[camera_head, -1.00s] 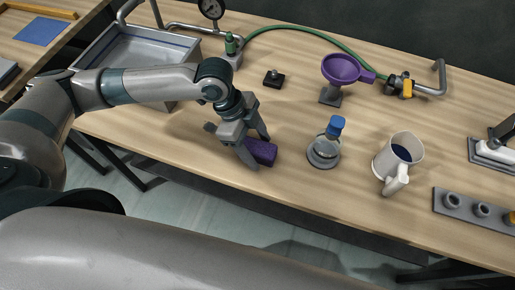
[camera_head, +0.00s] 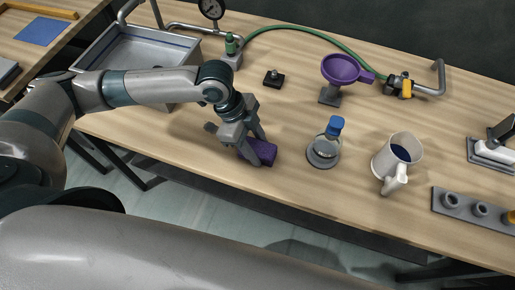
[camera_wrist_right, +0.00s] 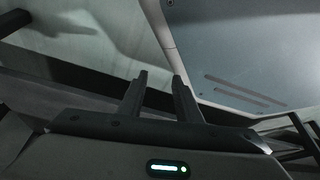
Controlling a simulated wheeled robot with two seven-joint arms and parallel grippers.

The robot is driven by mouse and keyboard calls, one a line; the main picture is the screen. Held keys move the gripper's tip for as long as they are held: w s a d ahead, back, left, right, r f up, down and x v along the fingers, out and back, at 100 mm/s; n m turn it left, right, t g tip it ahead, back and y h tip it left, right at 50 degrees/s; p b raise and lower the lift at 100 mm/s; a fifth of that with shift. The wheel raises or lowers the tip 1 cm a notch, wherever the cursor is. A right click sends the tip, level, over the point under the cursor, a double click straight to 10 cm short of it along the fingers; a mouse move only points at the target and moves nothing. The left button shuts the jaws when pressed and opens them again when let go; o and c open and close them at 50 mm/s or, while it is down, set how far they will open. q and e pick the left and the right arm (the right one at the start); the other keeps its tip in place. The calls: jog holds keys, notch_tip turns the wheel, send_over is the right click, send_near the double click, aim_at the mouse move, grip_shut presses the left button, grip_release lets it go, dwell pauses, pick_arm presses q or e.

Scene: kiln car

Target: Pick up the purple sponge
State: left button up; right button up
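The purple sponge (camera_head: 268,155) lies on the wooden workbench near its front edge, in the head view. My left gripper (camera_head: 260,152) reaches down to it from the left, one finger in front of the sponge and the other behind it. Its fingers look shut on the sponge, and the near finger hides part of it. The sponge appears to rest on the bench. My right gripper (camera_wrist_right: 160,82) shows in the right wrist view with its two fingers apart and nothing between them. The sponge does not show in that view.
Right of the sponge stand a glass vessel with a blue top (camera_head: 323,152) and a white mug (camera_head: 392,168). Behind are a small black block (camera_head: 273,80), a purple funnel (camera_head: 343,70) on a stand and a green hose (camera_head: 300,30). A metal sink (camera_head: 125,50) is at left.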

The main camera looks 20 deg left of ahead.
aim_at(262, 147)
jog(key=shift+w, duration=0.2)
jog(key=shift+s, duration=0.15)
